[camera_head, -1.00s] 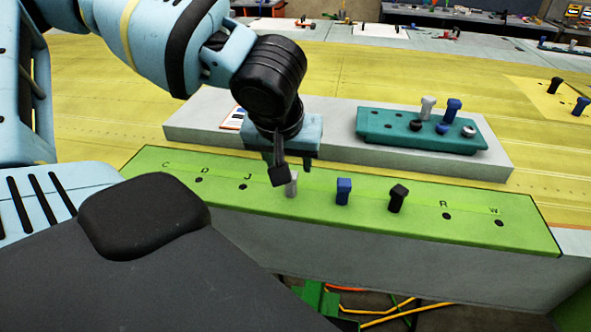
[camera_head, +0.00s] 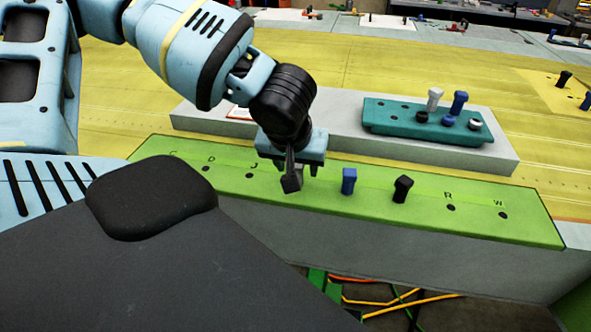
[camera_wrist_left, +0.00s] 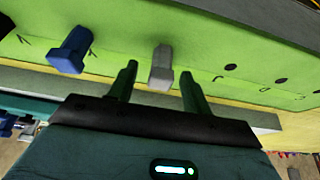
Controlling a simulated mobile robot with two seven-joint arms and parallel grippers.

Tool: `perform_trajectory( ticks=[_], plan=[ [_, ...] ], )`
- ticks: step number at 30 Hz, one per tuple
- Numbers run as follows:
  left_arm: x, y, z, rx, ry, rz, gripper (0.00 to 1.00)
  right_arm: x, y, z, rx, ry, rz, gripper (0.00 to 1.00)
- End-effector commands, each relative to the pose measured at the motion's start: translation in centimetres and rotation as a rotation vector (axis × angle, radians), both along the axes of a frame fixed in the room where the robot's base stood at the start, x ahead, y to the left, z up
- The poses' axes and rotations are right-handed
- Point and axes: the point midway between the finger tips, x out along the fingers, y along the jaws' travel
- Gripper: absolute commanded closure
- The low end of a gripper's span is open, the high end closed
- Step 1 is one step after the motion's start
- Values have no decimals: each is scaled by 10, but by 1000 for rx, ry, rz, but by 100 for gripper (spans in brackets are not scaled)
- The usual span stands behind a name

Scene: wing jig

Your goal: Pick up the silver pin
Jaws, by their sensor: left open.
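The silver pin (camera_wrist_left: 161,68) stands upright in the green board (camera_head: 230,185). In the left wrist view it shows between the two fingers of my left gripper (camera_wrist_left: 159,72), with gaps on both sides. The fingers are open and hold nothing. A second silver pin (camera_head: 434,98) stands in the teal block (camera_head: 385,131) behind. My right gripper is not in view.
On the board, a blue pin (camera_head: 349,182) and a black pin (camera_head: 402,189) stand to the right of my gripper; several holes are empty. The teal block, with several pins, rests on a grey ledge (camera_head: 350,150) behind. Cables (camera_head: 400,300) hang below the board.

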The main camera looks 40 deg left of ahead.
Motion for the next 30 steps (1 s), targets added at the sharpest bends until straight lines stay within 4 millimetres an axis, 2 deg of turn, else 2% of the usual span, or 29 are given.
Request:
perform_trajectory(
  ticks=[6,14,25,30],
  plan=[
    [7,4,-18,0,0,2,51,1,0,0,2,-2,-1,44],
    [8,5,-19,0,-1,2,51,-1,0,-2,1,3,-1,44],
    [8,5,-19,1,-1,2,99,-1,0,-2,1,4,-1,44],
    [8,5,-18,1,-2,1,100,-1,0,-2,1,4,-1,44]
  ],
)
